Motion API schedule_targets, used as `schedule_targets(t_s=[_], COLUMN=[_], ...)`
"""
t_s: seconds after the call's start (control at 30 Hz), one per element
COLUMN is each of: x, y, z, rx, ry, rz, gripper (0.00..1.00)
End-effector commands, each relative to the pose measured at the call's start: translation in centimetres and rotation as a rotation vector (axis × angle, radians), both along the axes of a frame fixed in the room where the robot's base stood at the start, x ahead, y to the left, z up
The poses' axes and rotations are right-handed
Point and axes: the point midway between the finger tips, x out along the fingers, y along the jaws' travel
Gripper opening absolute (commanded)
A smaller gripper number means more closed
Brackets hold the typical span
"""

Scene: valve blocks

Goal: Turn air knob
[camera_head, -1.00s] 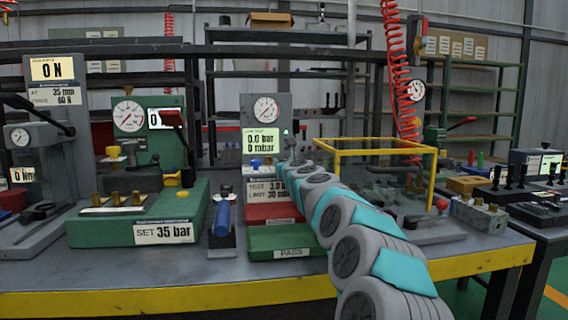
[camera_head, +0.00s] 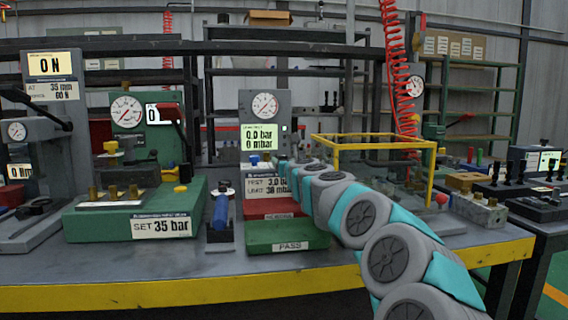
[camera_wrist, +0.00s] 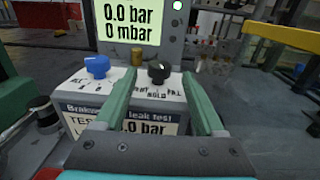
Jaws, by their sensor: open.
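The leak test box has a blue knob (camera_wrist: 97,66) on its top left and a black knob (camera_wrist: 159,72) to the right of it, among small position labels. I cannot read which knob is marked air. The blue knob also shows in the head view (camera_head: 254,160). My gripper (camera_wrist: 157,80) is open, its two green fingers pointing at the box top. In the wrist view the black knob appears between the fingertips; the blue knob is outside the left finger. I see no contact. In the head view my arm hides the black knob.
A gauge and display panel (camera_head: 265,122) reading 0.0 bar stands behind the knobs. A short brass post (camera_wrist: 138,53) rises between them. A yellow frame (camera_head: 372,141) stands to the right.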

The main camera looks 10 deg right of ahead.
Motion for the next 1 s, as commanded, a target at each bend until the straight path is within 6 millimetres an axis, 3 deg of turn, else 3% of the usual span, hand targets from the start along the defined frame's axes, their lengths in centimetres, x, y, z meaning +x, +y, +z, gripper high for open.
schedule_targets(t_s=[0.33,0.83,1.0], x=[-3.0,-3.4,-3.7], y=[-0.1,0.0,-1.1], z=[0.0,0.1,2.4], rx=[0.002,-0.011,-0.256], ry=[-0.001,-0.002,-0.047], rz=[0.001,0.001,-0.013], gripper=[0.71,0.71,0.71])
